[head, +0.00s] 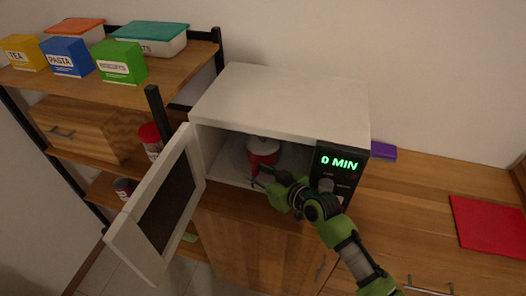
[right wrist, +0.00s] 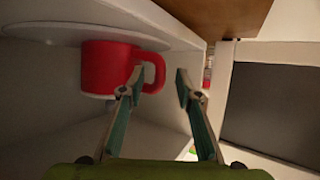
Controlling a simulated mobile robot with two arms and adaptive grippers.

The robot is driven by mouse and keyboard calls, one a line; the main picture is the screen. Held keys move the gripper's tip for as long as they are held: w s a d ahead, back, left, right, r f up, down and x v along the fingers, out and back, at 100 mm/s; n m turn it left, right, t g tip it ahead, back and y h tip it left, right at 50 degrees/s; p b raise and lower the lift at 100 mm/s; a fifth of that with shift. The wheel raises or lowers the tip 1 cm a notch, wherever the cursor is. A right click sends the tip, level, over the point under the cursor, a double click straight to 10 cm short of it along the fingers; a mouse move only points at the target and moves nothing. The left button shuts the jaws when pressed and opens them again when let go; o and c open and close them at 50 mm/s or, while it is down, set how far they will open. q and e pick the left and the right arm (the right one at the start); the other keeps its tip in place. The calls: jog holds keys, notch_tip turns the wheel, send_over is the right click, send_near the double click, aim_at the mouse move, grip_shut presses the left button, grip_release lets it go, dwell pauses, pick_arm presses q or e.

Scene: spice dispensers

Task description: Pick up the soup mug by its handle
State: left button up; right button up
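The red soup mug (head: 264,159) stands inside the open microwave (head: 280,95), on the pale turntable, which shows in the right wrist view (right wrist: 60,32). That view appears upside down. In it the mug (right wrist: 104,68) has its handle (right wrist: 159,68) pointing toward my right gripper (right wrist: 160,75). The gripper is open, with one finger overlapping the handle's inner side and the other beyond its outer side. I cannot tell whether a finger touches it. In the head view my right gripper (head: 263,179) reaches in at the microwave's front opening. My left gripper is not in view.
The microwave door (head: 160,205) is swung open to the left. The control panel (head: 340,172) reads 0 MIN. A shelf (head: 150,93) with several boxes and containers stands at the left. A red mat (head: 490,226) and a purple item (head: 383,152) lie on the counter at the right.

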jog(key=shift+x, duration=0.95)
grip_shut()
jog(key=shift+r, duration=0.15)
jog(key=shift+r, duration=0.1)
